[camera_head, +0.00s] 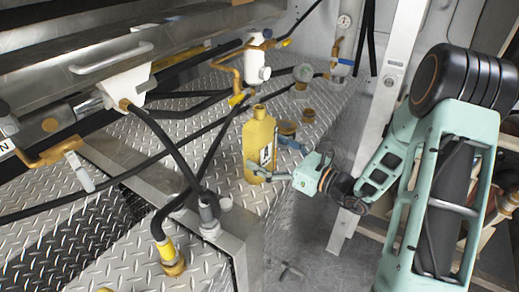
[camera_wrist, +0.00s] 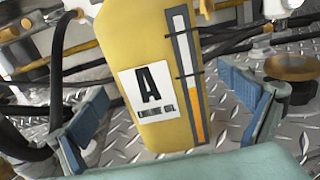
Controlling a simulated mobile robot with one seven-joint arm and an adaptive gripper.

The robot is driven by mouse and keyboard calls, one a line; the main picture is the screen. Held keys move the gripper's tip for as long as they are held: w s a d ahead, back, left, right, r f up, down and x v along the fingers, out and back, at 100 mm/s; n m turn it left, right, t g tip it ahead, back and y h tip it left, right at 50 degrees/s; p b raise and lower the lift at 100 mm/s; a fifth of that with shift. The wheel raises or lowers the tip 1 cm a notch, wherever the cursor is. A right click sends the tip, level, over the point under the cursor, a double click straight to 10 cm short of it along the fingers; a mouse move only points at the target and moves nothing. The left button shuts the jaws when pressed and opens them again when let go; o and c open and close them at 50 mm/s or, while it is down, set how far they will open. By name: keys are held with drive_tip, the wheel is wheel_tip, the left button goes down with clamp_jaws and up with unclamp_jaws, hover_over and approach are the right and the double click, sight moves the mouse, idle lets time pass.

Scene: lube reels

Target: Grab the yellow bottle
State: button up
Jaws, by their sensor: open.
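The yellow bottle (camera_head: 258,145) stands upright on the diamond-plate deck in the head view. It has an open-looking neck and a white label. In the wrist view the bottle (camera_wrist: 150,45) fills the middle, with a white label marked "A" and a dark level strip with orange at its lower part. My gripper (camera_head: 272,160) is at the bottle's right side in the head view. In the wrist view my gripper (camera_wrist: 165,118) is open, with one blue-padded finger on each side of the bottle. Gaps show between the fingers and the bottle.
A brass-coloured cap or fitting (camera_wrist: 292,68) is close to the right finger in the wrist view. Black hoses (camera_head: 160,130) with yellow and brass fittings run left of the bottle. A white filter-like part (camera_head: 256,62) stands behind it. The metal deck (camera_head: 215,165) has bare room around the bottle.

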drive_tip(key=shift+x, duration=1.3)
drive_tip(key=c, duration=1.7)
drive_tip(key=shift+c, duration=0.7)
drive_tip(key=shift+r, duration=0.15)
